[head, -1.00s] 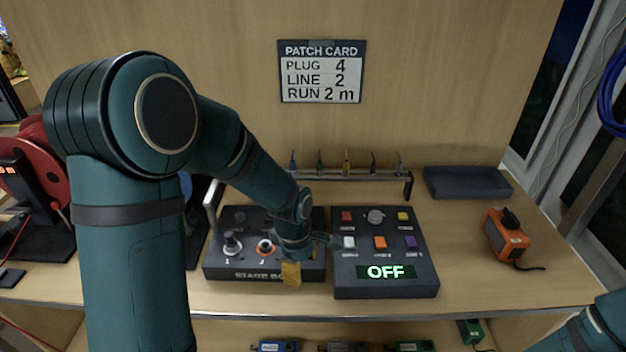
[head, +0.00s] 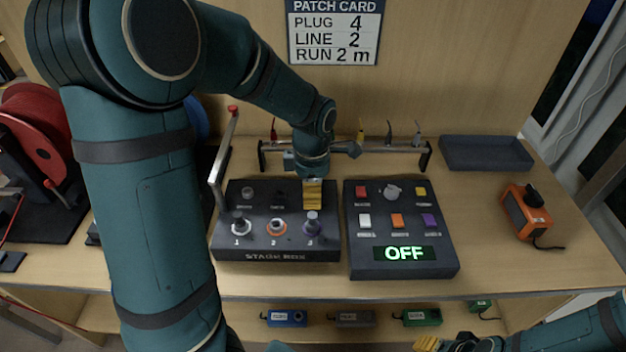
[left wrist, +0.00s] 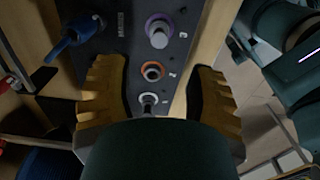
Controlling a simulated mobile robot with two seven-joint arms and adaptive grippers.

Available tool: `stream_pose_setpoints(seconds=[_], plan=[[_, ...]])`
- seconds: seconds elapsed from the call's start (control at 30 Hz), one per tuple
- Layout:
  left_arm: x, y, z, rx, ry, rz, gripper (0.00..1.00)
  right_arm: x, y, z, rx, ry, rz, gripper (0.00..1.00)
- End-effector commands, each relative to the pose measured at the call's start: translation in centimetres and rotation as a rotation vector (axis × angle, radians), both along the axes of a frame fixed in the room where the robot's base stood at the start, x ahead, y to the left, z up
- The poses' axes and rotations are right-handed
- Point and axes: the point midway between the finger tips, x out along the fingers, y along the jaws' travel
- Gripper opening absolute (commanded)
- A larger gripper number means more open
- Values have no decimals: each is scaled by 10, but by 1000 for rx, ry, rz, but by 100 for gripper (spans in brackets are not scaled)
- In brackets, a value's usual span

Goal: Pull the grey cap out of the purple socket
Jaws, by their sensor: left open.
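The stage box (head: 328,240) stands on the bench with a row of three sockets. The purple socket (head: 312,232) is at the right, marked 3, with a grey cap (head: 312,217) upright in it. In the left wrist view, the purple socket (left wrist: 150,20) and its grey cap (left wrist: 159,38) are at the top, beyond the fingertips. My left gripper (head: 312,192) is just behind the purple socket in the head view, its yellow fingers spread and empty. The wrist view shows a finger on each side (left wrist: 156,92). My right gripper (head: 430,343) is partly seen at the bottom edge.
An orange socket (head: 277,227) and a pale socket (head: 240,227) are to the left. A metal lever (head: 222,160) rises at the box's left. A control box (head: 405,265) reading OFF stands close right. A plug rack (head: 430,160) is behind.

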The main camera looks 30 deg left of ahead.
Motion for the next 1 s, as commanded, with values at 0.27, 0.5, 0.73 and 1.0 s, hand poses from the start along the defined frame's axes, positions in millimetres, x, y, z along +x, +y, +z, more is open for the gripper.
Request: stream_pose_setpoints(seconds=[0.27,0.5,0.73,1.0], plan=[[-1,0,-55,0,4,0,55,-5,1,-18,2,11,8,47],[-1,0,-90,0,4,0,55,-2,1,-28,1,5,7,47],[0,0,-104,-1,1,-1,55,-1,1,-31,1,3,7,47],[0,0,-104,-1,-1,-2,55,-1,0,-31,1,2,6,47]])
